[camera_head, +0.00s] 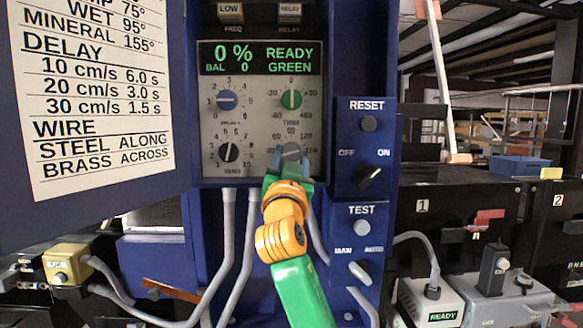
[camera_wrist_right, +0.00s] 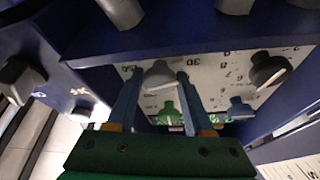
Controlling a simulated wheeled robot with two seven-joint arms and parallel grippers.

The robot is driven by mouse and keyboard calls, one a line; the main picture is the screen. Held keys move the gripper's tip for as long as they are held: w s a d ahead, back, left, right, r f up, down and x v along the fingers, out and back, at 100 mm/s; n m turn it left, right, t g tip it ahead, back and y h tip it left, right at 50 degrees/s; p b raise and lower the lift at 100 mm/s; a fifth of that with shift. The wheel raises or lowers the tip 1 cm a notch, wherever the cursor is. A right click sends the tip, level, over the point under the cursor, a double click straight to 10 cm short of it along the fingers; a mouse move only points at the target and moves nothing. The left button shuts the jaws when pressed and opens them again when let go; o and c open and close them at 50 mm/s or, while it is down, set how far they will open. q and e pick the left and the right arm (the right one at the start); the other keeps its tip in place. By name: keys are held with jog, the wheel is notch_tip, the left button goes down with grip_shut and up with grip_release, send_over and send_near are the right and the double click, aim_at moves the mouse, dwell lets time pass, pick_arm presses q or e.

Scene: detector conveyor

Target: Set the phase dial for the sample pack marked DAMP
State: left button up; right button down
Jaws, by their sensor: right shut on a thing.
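The phase dial (camera_head: 291,151) is a grey knob at the lower right of the light control panel (camera_head: 260,120), with degree marks around it. My right gripper (camera_head: 288,163) reaches it from below and is shut on it. In the right wrist view the grey knob (camera_wrist_right: 160,75) sits between the two blue fingers (camera_wrist_right: 157,95). Its pointer angle cannot be read. The chart (camera_head: 90,100) at the left lists a cut-off line ending "MP 75°", then WET 95° and MINERAL 155°. No sample pack marked DAMP can be made out. My left gripper is out of view.
The display (camera_head: 260,57) reads 0 %, BAL 0, READY GREEN. A green knob (camera_head: 291,99), a blue knob (camera_head: 227,100) and a black knob (camera_head: 228,152) are close by. RESET and TEST boxes (camera_head: 365,125) stand to the right. Grey cables (camera_head: 226,240) hang below.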

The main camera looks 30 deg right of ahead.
jog(key=m+g+h, duration=0.1)
jog(key=m, duration=0.1)
jog(key=shift+a+m+b, duration=0.1)
jog(key=shift+m+b, duration=0.2)
jog(key=shift+m, duration=0.1)
jog(key=shift+w+r+m+g+h, duration=0.15)
jog(key=shift+m+g+h, duration=0.35)
jog(key=shift+m, duration=0.7)
jog(key=m, duration=0.1)
jog(key=m+g+p, duration=0.1)
jog(key=m, duration=0.1)
jog(key=shift+a+r+m+g, duration=0.15)
jog(key=shift+r+m+g, duration=0.15)
jog(key=shift+g, duration=0.1)
jog(key=m+g+p, duration=0.1)
jog(key=m+p, duration=0.1)
jog(key=m, duration=0.2)
jog(key=shift+g, duration=0.4)
jog(key=m+g, duration=0.1)
jog(key=m, duration=0.2)
jog(key=shift+p, duration=0.35)
jog(key=shift+m+g+y, duration=0.5)
jog(key=shift+m+y, duration=0.2)
jog(key=shift+m, duration=1)
jog(key=shift+w+f, duration=0.1)
